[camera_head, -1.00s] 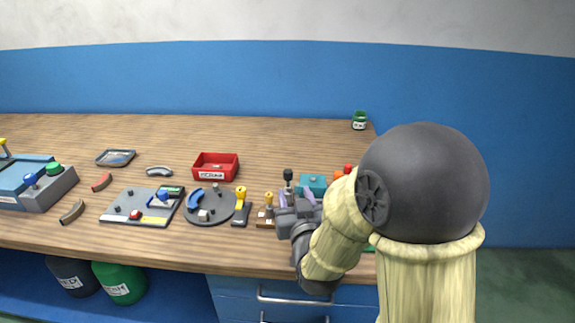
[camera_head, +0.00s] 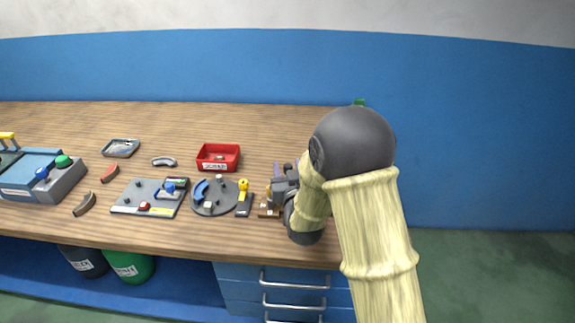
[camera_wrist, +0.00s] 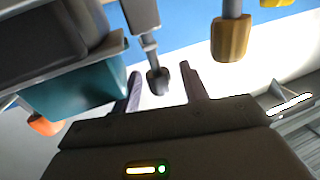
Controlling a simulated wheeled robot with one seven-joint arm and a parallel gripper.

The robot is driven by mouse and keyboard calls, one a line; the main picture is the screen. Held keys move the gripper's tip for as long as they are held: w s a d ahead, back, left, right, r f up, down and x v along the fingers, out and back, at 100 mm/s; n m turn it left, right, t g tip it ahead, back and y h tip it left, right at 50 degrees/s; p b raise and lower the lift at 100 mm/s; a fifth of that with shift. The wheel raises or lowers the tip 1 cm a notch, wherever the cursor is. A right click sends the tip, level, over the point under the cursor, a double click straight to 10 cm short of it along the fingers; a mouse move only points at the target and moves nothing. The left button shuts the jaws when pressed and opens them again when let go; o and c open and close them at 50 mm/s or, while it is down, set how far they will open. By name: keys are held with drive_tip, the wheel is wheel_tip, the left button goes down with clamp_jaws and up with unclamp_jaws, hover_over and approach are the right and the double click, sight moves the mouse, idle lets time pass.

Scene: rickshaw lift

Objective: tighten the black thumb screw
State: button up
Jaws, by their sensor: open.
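The black thumb screw (camera_wrist: 157,82) is a dark knob on a grey shaft. In the wrist view it shows between the two fingers of my gripper (camera_wrist: 162,88), with visible space on either side. The fingers are apart and empty; contact with the knob does not show. In the head view my gripper (camera_head: 282,171) is at the right part of the bench, and my arm largely hides the screw and its mount.
A brass-coloured knob (camera_wrist: 231,40) hangs close beside the fingers in the wrist view, and a teal block (camera_wrist: 85,90) is on the other side. A red bin (camera_head: 218,158), round grey plate (camera_head: 214,196) and grey panel (camera_head: 128,198) stand left of my arm. The bench's back is clear.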

clamp_jaws()
